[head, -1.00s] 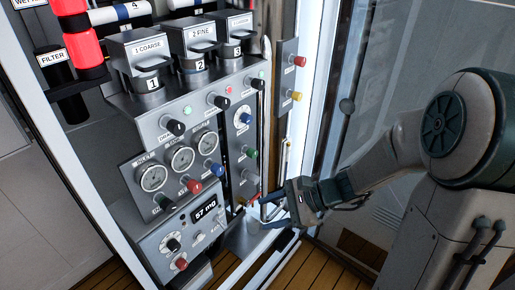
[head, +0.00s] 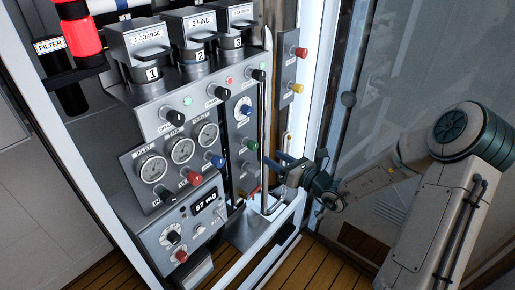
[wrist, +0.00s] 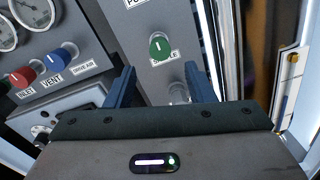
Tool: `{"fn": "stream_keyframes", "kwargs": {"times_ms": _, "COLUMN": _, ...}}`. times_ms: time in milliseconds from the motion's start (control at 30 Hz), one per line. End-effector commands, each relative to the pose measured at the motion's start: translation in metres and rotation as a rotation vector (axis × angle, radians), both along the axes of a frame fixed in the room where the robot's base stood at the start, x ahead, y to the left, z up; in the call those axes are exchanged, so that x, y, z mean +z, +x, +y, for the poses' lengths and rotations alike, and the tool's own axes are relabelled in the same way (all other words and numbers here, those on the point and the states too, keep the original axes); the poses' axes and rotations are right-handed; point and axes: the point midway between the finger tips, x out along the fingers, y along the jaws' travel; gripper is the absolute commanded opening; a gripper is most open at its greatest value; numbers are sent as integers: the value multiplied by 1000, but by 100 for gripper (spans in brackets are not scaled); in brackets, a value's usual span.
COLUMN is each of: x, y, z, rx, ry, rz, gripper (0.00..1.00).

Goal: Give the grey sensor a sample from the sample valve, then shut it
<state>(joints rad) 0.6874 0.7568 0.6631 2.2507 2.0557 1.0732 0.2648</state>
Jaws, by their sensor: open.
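The sample valve is a green knob (wrist: 160,46) labelled SAMPLE in the wrist view, with a pale mark upright on its face. It also shows in the head view (head: 250,144) on the narrow grey column. My gripper (wrist: 161,84) is open and empty, its blue fingers below the knob in the picture and apart from it. In the head view my gripper (head: 281,168) is right of the column, beside the knob. A pale rounded part (wrist: 179,92) shows between the fingers, partly hidden. A grey unit (head: 178,222) reads 57 mg; I cannot tell whether it is the sensor.
Red (wrist: 22,77) and blue (wrist: 55,55) knobs, INLET and VENT, are at left. A vertical pipe (head: 264,120) and the white cabinet frame (head: 309,95) stand close to my gripper. Red and yellow knobs (head: 297,88) are higher right.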

Motion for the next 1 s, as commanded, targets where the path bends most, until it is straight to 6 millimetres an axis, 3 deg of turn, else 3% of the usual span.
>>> {"fn": "stream_keyframes", "kwargs": {"times_ms": 100, "x": 0, "y": 17, "z": 22, "rx": 4, "ry": 1, "rz": 0, "gripper": 49}}
{"fn": "stream_keyframes", "kwargs": {"times_ms": 333, "x": 0, "y": 42, "z": 49, "rx": 2, "ry": 0, "rz": 0, "gripper": 49}}
{"fn": "stream_keyframes", "kwargs": {"times_ms": 800, "x": 0, "y": 51, "z": 60, "rx": 1, "ry": -3, "rz": 0, "gripper": 49}}
{"fn": "stream_keyframes", "kwargs": {"times_ms": 967, "x": 0, "y": 51, "z": 60, "rx": 1, "ry": -3, "rz": 0, "gripper": 7}}
{"fn": "stream_keyframes", "kwargs": {"times_ms": 1000, "x": 0, "y": 51, "z": 60, "rx": 1, "ry": -3, "rz": 0, "gripper": 5}}
